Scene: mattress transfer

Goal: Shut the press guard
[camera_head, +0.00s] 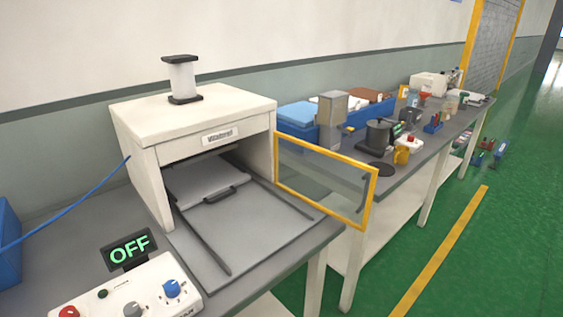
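The press (190,125) is a white box-shaped machine on a grey bench at the left. Its guard (325,180) is a clear panel in a yellow frame. The guard stands swung open to the right of the press front, with a dark handle near its free edge. The press opening shows a grey sliding tray (245,230) with a dark handle on a plate inside. The tray extends out of the opening onto the bench. Neither of my grippers shows in the head view.
A control box (105,295) with knobs and a display (129,249) reading OFF stands at the front left. A blue bin (8,240) is at the left edge. Blue bins and several tools fill the bench behind the guard. Green floor at the right is mostly clear.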

